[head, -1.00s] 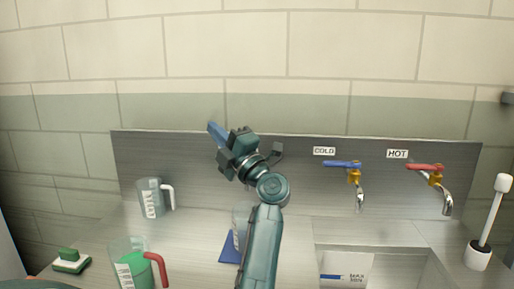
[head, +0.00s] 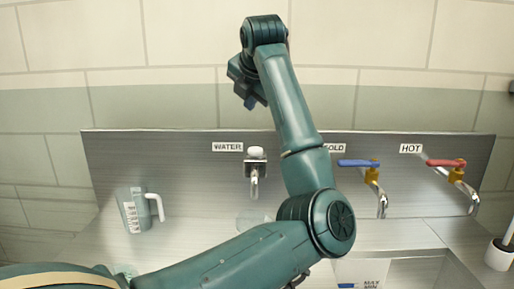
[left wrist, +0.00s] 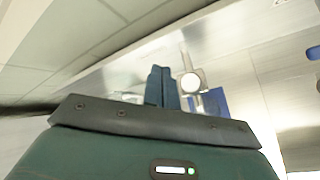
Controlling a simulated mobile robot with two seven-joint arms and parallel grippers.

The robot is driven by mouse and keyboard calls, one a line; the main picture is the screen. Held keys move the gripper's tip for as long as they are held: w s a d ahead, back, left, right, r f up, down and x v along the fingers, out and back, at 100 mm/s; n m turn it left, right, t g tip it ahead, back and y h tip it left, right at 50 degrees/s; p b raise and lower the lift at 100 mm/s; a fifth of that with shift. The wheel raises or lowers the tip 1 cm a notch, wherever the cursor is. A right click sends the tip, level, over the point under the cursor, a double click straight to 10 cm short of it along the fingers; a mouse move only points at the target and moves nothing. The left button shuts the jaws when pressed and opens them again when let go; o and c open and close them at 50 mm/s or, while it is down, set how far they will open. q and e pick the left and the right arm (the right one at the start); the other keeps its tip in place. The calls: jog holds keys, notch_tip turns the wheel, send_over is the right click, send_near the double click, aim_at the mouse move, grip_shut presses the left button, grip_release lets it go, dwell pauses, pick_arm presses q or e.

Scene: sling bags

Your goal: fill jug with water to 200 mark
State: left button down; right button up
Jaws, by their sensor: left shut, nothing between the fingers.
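The water tap (head: 255,170), with a white knob and a WATER label, is on the steel back panel. A clear jug's rim (head: 250,217) shows just below its spout; my arm hides the rest. My left gripper (head: 251,103) is high above the tap, in front of the wall tiles, pointing down. Its blue fingers (left wrist: 162,88) are together and empty in the left wrist view. There the round knob (left wrist: 191,82) shows just right of the fingertips, with part of a blue mat (left wrist: 214,101) beyond it. The jug's water level and marks cannot be seen. My right gripper is not in view.
The blue cold tap (head: 358,163) and red hot tap (head: 446,163) are at right, above a sink (head: 420,268). A white brush holder (head: 499,254) stands at far right.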

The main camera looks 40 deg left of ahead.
aim_at(255, 150)
pick_arm(q)
jog(key=shift+w+d+r+m+t+h, duration=0.3)
jog(key=shift+w+d+r+t+h, duration=0.1)
jog(key=shift+d+r, duration=0.1)
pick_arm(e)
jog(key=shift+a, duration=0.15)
pick_arm(q)
jog(key=shift+f, duration=0.1)
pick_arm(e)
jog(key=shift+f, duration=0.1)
